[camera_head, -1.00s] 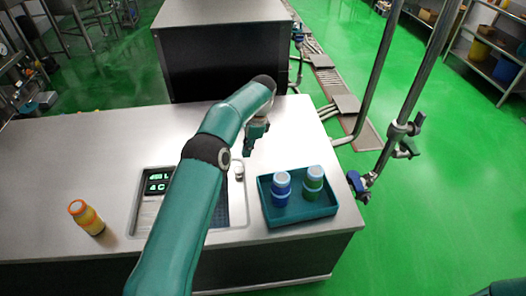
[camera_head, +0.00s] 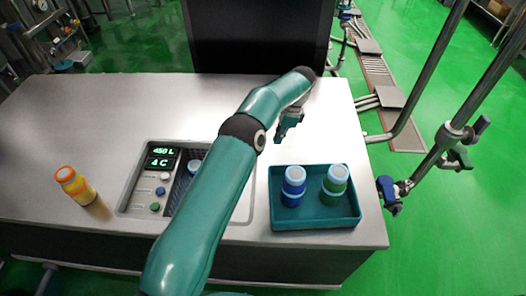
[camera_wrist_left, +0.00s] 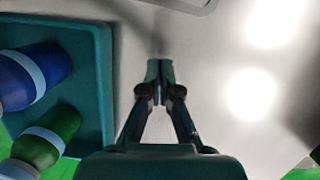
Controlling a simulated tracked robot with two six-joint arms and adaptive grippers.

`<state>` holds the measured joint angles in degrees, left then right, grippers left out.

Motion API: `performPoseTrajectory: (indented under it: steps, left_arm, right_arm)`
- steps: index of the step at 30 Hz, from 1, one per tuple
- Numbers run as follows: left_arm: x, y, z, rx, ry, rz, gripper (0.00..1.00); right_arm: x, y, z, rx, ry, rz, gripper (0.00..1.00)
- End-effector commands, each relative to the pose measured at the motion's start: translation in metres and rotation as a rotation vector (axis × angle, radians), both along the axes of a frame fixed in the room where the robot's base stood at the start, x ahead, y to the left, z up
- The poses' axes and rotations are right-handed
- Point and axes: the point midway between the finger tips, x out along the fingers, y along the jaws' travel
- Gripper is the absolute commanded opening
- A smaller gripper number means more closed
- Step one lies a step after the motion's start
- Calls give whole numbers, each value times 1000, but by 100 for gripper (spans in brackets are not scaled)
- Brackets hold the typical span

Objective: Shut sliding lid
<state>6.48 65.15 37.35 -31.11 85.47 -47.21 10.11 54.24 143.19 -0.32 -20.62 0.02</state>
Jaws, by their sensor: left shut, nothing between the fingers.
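A grey inset panel (camera_head: 128,206) with green displays and several buttons lies in the steel counter. A dark, grid-patterned area (camera_head: 180,188) and a small pale-topped item (camera_head: 195,166) show beside the buttons. My left arm covers most of the panel's right part, so I cannot make out the sliding lid or its position. My left gripper (camera_head: 286,132) is over the counter, right of and behind the panel, above and behind the teal tray. In the left wrist view its fingertips (camera_wrist_left: 159,69) are together and empty. My right gripper is not in view.
The teal tray (camera_head: 312,224) holds a blue bottle (camera_head: 292,187) and a green bottle (camera_head: 334,185). A yellow bottle with an orange cap (camera_head: 75,186) stands left of the panel. Metal pipes (camera_head: 440,160) stand off the counter's right side. The counter's back left is clear.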

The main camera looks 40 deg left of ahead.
Motion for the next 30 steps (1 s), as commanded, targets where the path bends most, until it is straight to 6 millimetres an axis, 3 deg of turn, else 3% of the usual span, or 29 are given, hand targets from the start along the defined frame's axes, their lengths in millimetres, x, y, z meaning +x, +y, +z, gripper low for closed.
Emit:
performPoseTrajectory:
  steps: [9, 18, 30]
  left_arm:
    - [-12, 12, -61, 1, 2, -1, 0]
    - [-33, 35, -60, 0, 1, -2, 0]
    - [-36, 38, -61, 0, 0, -3, 0]
  right_arm:
    - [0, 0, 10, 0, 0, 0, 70]
    - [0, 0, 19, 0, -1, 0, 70]
    - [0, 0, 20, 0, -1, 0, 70]
